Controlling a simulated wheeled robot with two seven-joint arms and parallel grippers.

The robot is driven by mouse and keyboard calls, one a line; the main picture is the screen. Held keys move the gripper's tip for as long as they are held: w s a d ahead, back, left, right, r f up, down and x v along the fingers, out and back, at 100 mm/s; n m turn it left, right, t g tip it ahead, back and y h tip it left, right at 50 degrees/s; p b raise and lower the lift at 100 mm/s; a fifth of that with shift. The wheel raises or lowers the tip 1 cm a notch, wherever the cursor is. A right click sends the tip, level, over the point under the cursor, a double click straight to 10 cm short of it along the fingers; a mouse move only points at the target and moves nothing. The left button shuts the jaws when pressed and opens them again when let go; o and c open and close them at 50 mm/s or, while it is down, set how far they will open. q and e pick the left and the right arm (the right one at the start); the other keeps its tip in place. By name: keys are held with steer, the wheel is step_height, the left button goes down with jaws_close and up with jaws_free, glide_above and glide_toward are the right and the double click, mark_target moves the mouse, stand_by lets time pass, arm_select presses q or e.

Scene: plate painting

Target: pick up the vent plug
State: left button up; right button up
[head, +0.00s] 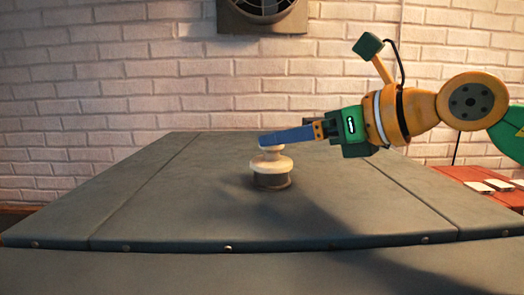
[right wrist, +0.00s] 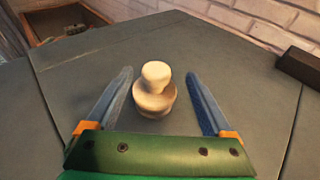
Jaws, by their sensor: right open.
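The vent plug (head: 271,170) is a pale, stepped knob with a rounded top, standing upright on the grey table. In the right wrist view the vent plug (right wrist: 155,92) sits between the two blue fingers, with a clear gap on each side. My right gripper (head: 264,140) reaches in from the right, and its fingers are level with the plug's top in the head view. In the right wrist view my right gripper (right wrist: 160,85) is open and empty. The head view does not clearly show whether a finger touches the knob. My left gripper is not in view.
The grey panelled table (head: 150,215) is otherwise clear around the plug. A red surface with pale flat pieces (head: 487,186) lies at the right. A white brick wall (head: 110,90) with a vent fan (head: 262,8) stands behind. A dark block (right wrist: 300,67) shows at the right wrist view's right edge.

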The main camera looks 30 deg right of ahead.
mark_target(271, 158)
steer(key=shift+w+a+f+p, duration=0.25)
steer(key=shift+w+a+p, duration=0.15)
steer(key=shift+w+p, duration=0.2)
steer(key=x, duration=0.2)
steer(key=shift+w+a+f, duration=0.15)
steer(key=shift+w+a, duration=0.05)
steer(key=shift+w, duration=0.1)
steer(key=shift+w+f, duration=0.1)
steer(key=shift+w, duration=0.2)
steer(key=c, duration=0.4)
steer(key=shift+s+d, duration=0.2)
steer(key=shift+s, duration=0.25)
steer(key=c, duration=0.6)
jaws_close()
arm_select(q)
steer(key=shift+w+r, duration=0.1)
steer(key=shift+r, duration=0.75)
arm_select(e)
steer(key=shift+w, duration=0.15)
